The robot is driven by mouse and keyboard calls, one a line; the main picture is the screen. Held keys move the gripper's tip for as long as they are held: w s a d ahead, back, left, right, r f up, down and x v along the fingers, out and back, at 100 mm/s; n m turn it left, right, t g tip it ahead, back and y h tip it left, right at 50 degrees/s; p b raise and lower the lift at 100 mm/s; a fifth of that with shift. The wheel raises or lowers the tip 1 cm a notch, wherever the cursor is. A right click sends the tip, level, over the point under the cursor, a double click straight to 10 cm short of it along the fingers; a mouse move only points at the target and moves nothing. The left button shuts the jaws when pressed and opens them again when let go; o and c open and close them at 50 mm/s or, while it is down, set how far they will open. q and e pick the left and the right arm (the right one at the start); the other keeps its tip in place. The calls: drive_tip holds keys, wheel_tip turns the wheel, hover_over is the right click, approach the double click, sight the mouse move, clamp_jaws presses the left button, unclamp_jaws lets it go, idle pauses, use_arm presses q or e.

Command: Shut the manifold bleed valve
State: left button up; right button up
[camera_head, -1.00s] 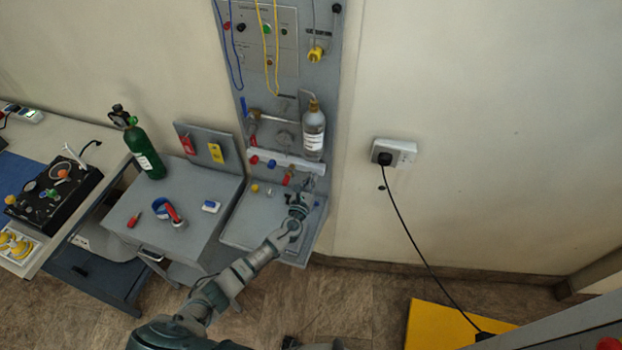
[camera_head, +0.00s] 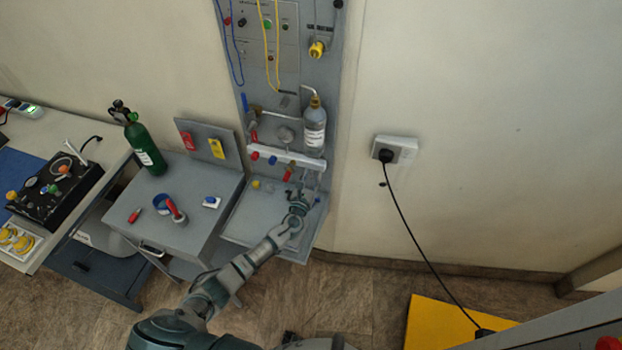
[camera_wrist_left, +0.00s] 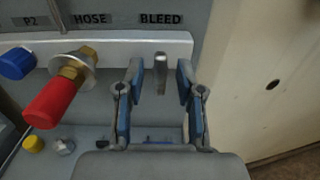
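The manifold (camera_wrist_left: 120,45) is a pale horizontal bar with P2, HOSE and BLEED labels above it. The bleed valve (camera_wrist_left: 160,72) shows as a small metal lever under the BLEED label. My left gripper (camera_wrist_left: 158,80) is open, its two blue-padded fingers on either side of the lever with visible gaps. In the head view the left gripper (camera_head: 299,197) is just below the right end of the manifold (camera_head: 290,158). The valve is too small there to make out clearly. My right gripper is not in view.
A red-handled hose fitting (camera_wrist_left: 60,90) and a blue knob (camera_wrist_left: 16,63) are left of the gripper. A grey bottle (camera_head: 314,130) stands above the manifold. Loose small parts lie on the shelf (camera_head: 250,220) below. A side table (camera_head: 175,235) is further left.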

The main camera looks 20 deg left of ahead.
use_arm(q)
drive_tip(key=s, duration=1.2)
drive_tip(key=shift+a, duration=0.25)
drive_tip(key=shift+f, duration=0.1)
